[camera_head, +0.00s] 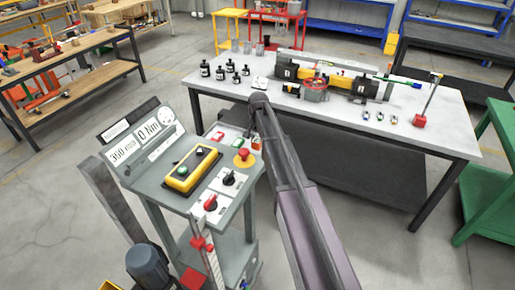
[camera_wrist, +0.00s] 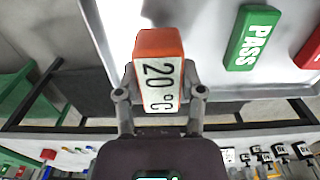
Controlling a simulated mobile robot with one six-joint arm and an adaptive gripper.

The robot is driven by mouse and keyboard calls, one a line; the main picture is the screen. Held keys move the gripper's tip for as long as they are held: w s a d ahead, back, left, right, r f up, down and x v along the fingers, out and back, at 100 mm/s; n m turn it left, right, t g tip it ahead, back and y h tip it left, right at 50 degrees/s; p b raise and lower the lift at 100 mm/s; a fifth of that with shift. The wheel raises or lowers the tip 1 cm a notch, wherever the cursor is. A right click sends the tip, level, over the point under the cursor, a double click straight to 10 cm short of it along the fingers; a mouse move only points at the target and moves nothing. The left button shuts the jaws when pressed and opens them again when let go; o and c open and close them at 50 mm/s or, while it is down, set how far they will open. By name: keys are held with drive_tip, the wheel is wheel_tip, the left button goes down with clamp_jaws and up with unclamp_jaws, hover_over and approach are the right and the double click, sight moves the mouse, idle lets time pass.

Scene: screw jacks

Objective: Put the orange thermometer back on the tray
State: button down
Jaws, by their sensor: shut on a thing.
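The orange thermometer (camera_wrist: 158,42), with a white face reading 20 °C, is between the two fingers of my gripper (camera_wrist: 159,78) in the wrist view. The gripper is shut on its sides. In the head view a small orange bit of it (camera_head: 256,144) shows beside my arm's end, which hides most of the gripper. A pale grey tray-like surface (camera_wrist: 207,48) with a light rim lies behind the thermometer in the wrist view. I cannot tell the gap between them.
A green PASS block (camera_wrist: 253,38) and a red block (camera_wrist: 312,50) lie on the pale surface. The control stand (camera_head: 165,198) with knobs and a red stop button is left of my arm. The long workbench (camera_head: 420,130) behind holds black bottles (camera_head: 205,68) and screw-jack parts.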

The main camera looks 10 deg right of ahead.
sight(258, 147)
drive_tip(key=shift+f+b, duration=1.8)
drive_tip(key=shift+f, duration=0.1)
drive_tip(key=shift+f, duration=0.1)
drive_tip(key=shift+c, duration=1)
unclamp_jaws()
drive_tip(key=shift+r, duration=0.25)
wheel_tip(258, 147, up, 12)
drive_tip(key=p, duration=1.2)
drive_tip(key=shift+s+f, duration=0.1)
drive_tip(key=s+n, duration=0.7)
drive_tip(key=s, duration=2.2)
